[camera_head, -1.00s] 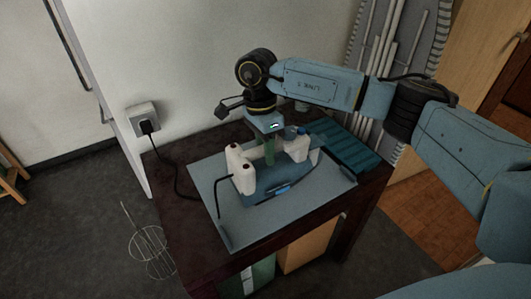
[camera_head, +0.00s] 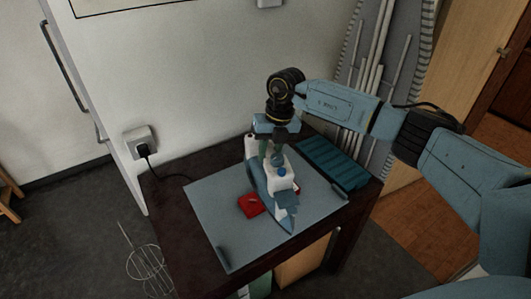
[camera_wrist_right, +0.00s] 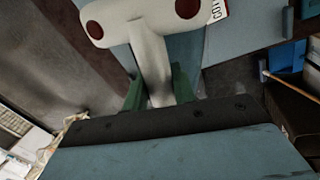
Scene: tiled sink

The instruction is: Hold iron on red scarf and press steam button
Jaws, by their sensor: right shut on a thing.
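The white and blue iron (camera_head: 281,184) is over the grey mat on the table, its pointed end toward the front right. My right gripper (camera_head: 268,154) is shut on its white handle from above. In the right wrist view the green fingers of this gripper (camera_wrist_right: 160,95) sit on both sides of the handle (camera_wrist_right: 152,62). The red scarf (camera_head: 250,205) is folded small on the mat; it shows at the left of the iron, which hides part of it. I cannot tell whether the iron touches the scarf. My left gripper is out of view.
The grey mat (camera_head: 225,222) covers most of the dark table (camera_head: 165,205). A teal ribbed rack (camera_head: 332,163) lies at the table's back right. A wall socket (camera_head: 138,142) with a plugged-in black cord is at the left. The mat's front left is clear.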

